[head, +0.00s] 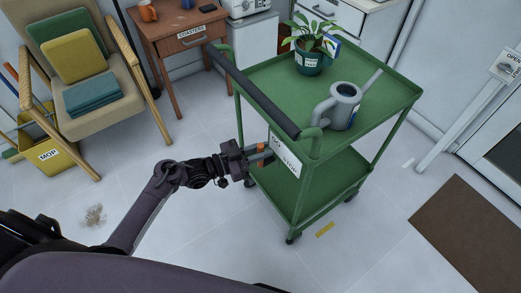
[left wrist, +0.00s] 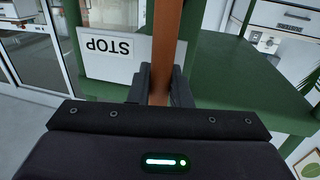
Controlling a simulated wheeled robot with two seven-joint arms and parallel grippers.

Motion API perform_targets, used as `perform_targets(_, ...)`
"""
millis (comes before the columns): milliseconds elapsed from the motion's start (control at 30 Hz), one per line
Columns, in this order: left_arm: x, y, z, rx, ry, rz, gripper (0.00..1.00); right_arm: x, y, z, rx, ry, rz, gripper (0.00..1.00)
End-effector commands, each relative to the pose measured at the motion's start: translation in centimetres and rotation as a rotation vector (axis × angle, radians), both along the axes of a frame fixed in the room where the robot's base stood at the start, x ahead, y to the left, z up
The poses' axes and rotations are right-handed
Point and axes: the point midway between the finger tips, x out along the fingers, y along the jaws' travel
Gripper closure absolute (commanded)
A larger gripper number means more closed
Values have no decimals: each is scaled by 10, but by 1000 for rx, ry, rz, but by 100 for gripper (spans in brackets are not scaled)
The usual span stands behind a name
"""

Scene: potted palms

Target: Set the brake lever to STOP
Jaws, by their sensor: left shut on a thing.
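The green cart (head: 385,90) has a white plate (head: 286,157) on its near left side with a STOP mark; the other mark is partly covered. The orange brake lever (head: 262,149) stands out at this plate. My left gripper (head: 258,154) is shut on the lever. In the left wrist view the brown-orange lever (left wrist: 166,40) runs up between the black fingers (left wrist: 158,86). STOP reads upside down on the plate (left wrist: 98,67) to the left of the lever, apart from it. My right gripper is not in view.
On the cart's top are a potted plant (head: 309,62) and a grey watering can (head: 343,105). A chair (head: 85,108) with cushions, a yellow mop bucket (head: 47,150) and a wooden desk (head: 180,45) stand at the left. A brown mat (head: 470,235) lies right. The floor in front is mostly clear.

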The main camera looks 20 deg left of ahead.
Motion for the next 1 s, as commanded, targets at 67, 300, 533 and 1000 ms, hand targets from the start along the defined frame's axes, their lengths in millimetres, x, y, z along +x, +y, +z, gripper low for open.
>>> perform_targets(67, -1, -1, 0, 9, -6, -1, 100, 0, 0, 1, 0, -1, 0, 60)
perform_targets(300, -6, -6, 0, 89, -66, -1, 100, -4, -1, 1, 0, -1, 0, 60)
perform_targets(533, -14, -17, -3, 235, -180, -3, 100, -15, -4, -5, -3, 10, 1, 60)
perform_targets(1000, -31, -38, -20, 579, -449, -4, 100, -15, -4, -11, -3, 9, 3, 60)
